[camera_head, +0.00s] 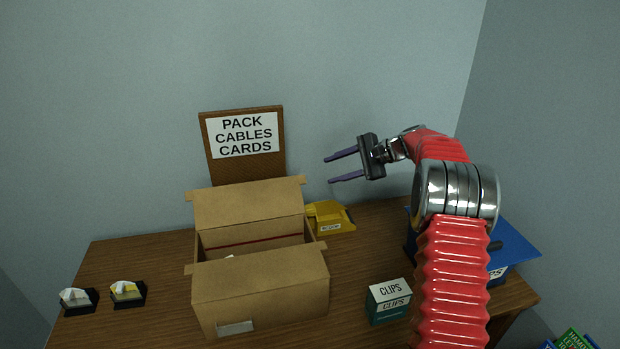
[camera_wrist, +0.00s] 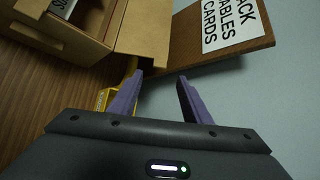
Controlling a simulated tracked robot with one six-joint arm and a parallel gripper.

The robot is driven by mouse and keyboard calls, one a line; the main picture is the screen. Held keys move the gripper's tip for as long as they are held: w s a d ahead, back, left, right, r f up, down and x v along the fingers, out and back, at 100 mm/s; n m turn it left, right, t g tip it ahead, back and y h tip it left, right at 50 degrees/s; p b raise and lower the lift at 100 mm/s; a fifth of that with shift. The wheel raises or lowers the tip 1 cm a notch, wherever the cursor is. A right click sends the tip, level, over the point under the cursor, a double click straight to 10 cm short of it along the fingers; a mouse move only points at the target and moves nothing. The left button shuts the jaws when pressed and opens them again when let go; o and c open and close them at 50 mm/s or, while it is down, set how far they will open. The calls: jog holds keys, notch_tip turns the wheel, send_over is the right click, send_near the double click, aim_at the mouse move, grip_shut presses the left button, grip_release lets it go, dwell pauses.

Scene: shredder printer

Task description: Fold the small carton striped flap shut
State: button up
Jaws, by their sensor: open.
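A brown cardboard carton (camera_head: 262,291) stands open on the table, left of centre. It is the only carton in view. Its back flap (camera_head: 248,207) stands up, tilted backward. A dark red line runs across the inside below it; I cannot tell which flap is striped. In the wrist view the carton (camera_wrist: 85,48) is at upper left, with a flap (camera_wrist: 146,35) sticking out beside it. My gripper (camera_head: 327,171) is open and empty, in the air right of and above the carton's back flap. Its two purple fingers (camera_wrist: 160,76) point toward the sign and flap.
A brown board with a PACK CABLES CARDS sign (camera_head: 242,134) stands behind the carton. A yellow bin (camera_head: 331,218) sits close to its right. A CLIPS box (camera_head: 389,302) stands front right, a blue-topped container (camera_head: 512,243) far right. Two small card holders (camera_head: 128,293) are at left.

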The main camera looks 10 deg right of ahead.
aim_at(302, 180)
jog(key=x, duration=0.9)
jog(key=shift+w+a+f, duration=0.15)
jog(key=shift+a, duration=0.1)
jog(key=shift+c, duration=0.6)
grip_shut()
